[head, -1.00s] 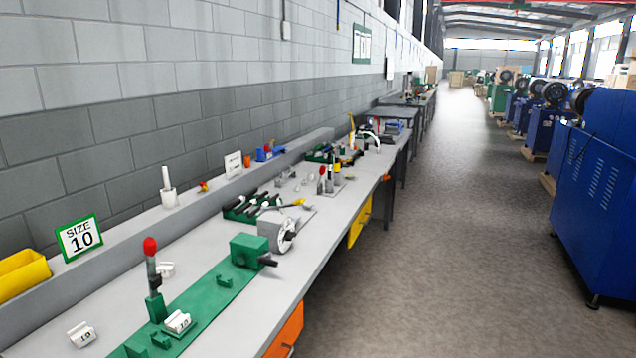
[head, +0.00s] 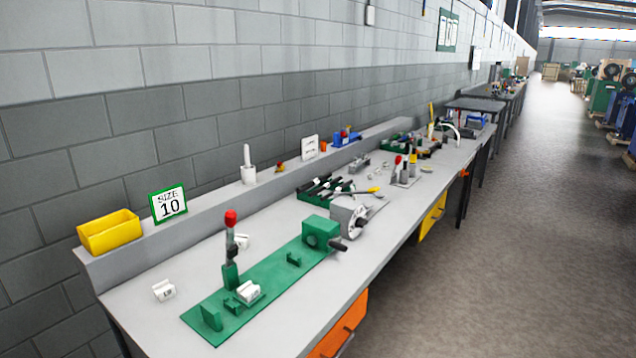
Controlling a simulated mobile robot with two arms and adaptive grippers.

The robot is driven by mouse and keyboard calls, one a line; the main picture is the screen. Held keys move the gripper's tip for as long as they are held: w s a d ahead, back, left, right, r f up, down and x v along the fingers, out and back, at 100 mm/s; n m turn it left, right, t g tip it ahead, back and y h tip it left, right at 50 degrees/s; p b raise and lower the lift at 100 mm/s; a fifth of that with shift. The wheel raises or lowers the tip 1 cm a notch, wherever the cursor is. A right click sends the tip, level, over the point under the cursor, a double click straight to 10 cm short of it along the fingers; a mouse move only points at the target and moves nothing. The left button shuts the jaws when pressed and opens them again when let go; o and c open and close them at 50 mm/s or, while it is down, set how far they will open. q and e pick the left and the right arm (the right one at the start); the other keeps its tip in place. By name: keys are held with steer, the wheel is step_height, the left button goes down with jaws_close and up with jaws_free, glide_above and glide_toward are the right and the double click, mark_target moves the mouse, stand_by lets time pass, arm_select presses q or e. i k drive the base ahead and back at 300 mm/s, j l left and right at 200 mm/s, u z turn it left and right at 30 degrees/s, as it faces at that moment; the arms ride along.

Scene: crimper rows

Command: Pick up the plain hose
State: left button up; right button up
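I cannot make out the plain hose for certain. A thin white curved piece (head: 452,128) arches up at the far part of the bench; it is too small to tell whether it is a hose. Neither of my grippers is in the head view.
A long grey workbench (head: 140,306) runs along the block wall. The aisle floor (head: 500,250) on the right is clear.

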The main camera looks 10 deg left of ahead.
mark_target(324, 197)
steer(key=i+l+u, duration=0.1)
steer(key=u, duration=0.3)
steer(key=i+l+u, duration=0.25)
steer(key=u, duration=0.2)
steer(key=i+l, duration=0.2)
steer(key=i+l+u, duration=0.15)
steer(key=l, duration=0.25)
steer(key=i+l, duration=0.3)
steer(key=i+l+u, duration=0.15)
steer(key=l, duration=0.25)
steer(key=i+l, duration=0.25)
steer(key=i+l+u, duration=0.15)
steer(key=l, duration=0.3)
steer(key=i+l, duration=0.2)
steer(key=l, duration=0.2)
steer(key=i+l+u, duration=0.15)
steer(key=l, duration=0.2)
steer(key=u, duration=1.25)
steer(key=z, duration=1.45)
